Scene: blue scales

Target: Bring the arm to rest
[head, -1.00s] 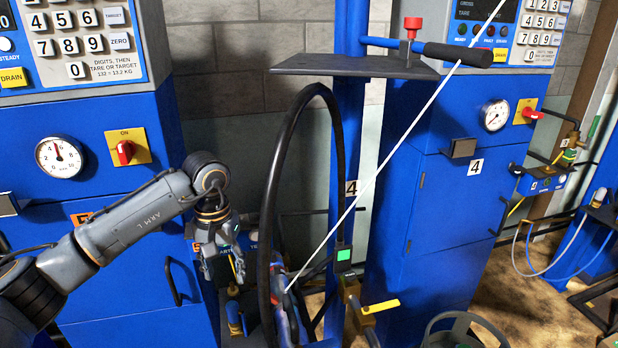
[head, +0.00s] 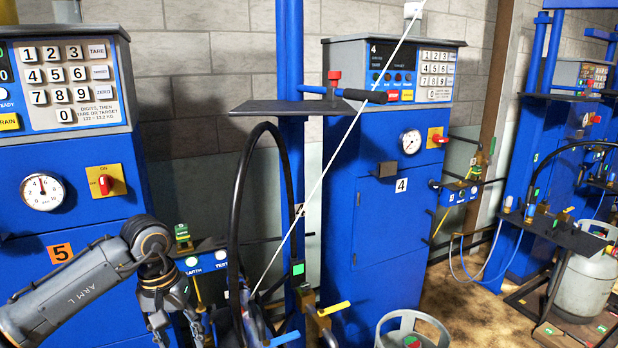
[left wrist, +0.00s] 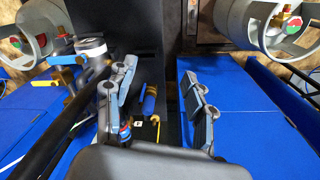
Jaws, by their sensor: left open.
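My left arm, marked ARM L, comes in from the lower left of the head view. My left gripper (head: 176,328) hangs at its end, pointing down, in front of the gap between the blue number 5 cabinet (head: 92,250) and a blue post (head: 290,160). In the left wrist view its two fingers stand apart (left wrist: 160,92), with nothing held between them. A black hose (head: 236,215) loops up just right of the gripper in the head view; I cannot tell how close it is. My right gripper is not in view.
The blue number 4 cabinet (head: 385,235) stands right of the post. A grey cylinder (head: 412,335) stands at the bottom, and another (head: 585,285) at the far right. Brown floor (head: 470,290) lies open between them. Yellow-handled valves (head: 333,308) sit near the post.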

